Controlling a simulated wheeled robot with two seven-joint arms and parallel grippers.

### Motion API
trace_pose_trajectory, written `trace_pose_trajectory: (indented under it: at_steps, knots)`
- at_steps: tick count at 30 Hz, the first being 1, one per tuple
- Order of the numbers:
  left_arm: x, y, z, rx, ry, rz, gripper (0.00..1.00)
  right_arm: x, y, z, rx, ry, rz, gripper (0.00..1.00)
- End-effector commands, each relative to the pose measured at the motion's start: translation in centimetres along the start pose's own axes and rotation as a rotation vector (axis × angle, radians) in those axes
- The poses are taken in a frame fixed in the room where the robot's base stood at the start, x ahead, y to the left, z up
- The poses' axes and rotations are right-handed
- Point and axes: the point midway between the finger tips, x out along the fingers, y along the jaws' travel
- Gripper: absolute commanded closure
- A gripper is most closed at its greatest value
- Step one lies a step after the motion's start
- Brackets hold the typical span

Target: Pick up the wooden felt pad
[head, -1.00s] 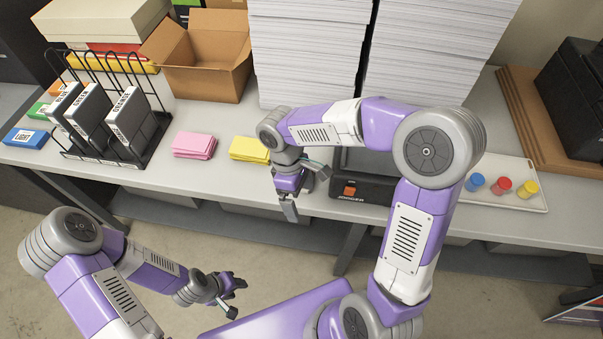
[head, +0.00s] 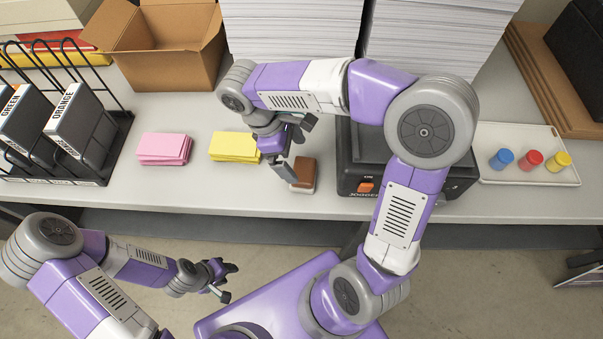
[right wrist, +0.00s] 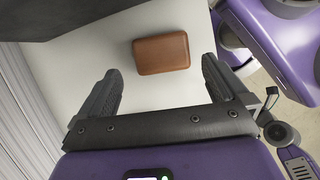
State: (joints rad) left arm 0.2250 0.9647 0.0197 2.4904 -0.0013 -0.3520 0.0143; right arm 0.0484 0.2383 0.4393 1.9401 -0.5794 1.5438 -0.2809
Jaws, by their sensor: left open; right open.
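The wooden felt pad (head: 304,173) is a small brown block with a pale lower layer, lying on the table just left of the black jogger machine. In the right wrist view the pad (right wrist: 161,53) shows its brown top, ahead of the fingertips and between their lines. My right gripper (head: 290,158) is open and empty, close to the pad on its left in the head view; its fingers also show spread in the right wrist view (right wrist: 158,78). My left gripper (head: 230,281) is open and empty, low in front of the table.
The jogger (head: 352,160) stands right of the pad. Yellow cards (head: 233,146) and pink cards (head: 164,149) lie to the left, then a black wire rack (head: 110,150) with boxes. A tray (head: 520,178) holds coloured pots. Tall paper stacks (head: 290,30) and a carton (head: 160,45) stand behind.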

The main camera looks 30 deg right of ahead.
Motion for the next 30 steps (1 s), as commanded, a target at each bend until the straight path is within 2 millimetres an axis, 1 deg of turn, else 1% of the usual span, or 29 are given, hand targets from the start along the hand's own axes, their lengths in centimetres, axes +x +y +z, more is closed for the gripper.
trace_pose_trajectory:
  at_steps: [1, 5, 13, 17, 23, 24, 26, 30]
  knots:
    - [0.3, -0.1, 0.0, 0.0, 0.0, 0.0, 0.57, 0.7, 0.0, 0.0, 0.001, 0.0, -0.001, 0.0]
    - [0.9, -0.3, 0.0, 0.0, 0.0, 0.0, 0.57, 2.2, 0.0, 0.0, 0.002, -0.001, -0.001, 0.0]
    - [2.7, -1.0, -0.1, 0.0, 0.0, 0.0, 0.57, 6.1, -0.2, -0.1, 0.002, -0.001, -0.002, 0.0]
    - [2.9, -1.1, -0.1, 0.0, 0.0, 0.0, 0.57, 6.9, -0.2, -0.1, 0.001, 0.0, -0.001, 0.0]
    - [2.8, -1.0, -0.1, 0.0, 0.0, 0.0, 0.57, 6.8, -0.2, -0.1, 0.0, 0.001, 0.0, 0.0]
    - [2.8, -1.0, -0.1, 0.0, 0.0, 0.0, 0.57, 6.8, -0.2, -0.1, 0.0, 0.001, 0.0, 0.03]
    - [2.8, -1.0, -0.1, 0.0, 0.0, 0.0, 0.57, 6.8, -0.2, -0.1, 0.0, 0.001, 0.0, 0.12]
    - [2.8, -1.0, -0.1, 0.0, 0.0, 0.0, 0.57, 6.8, -0.2, -0.1, 0.0, 0.001, 0.0, 0.34]
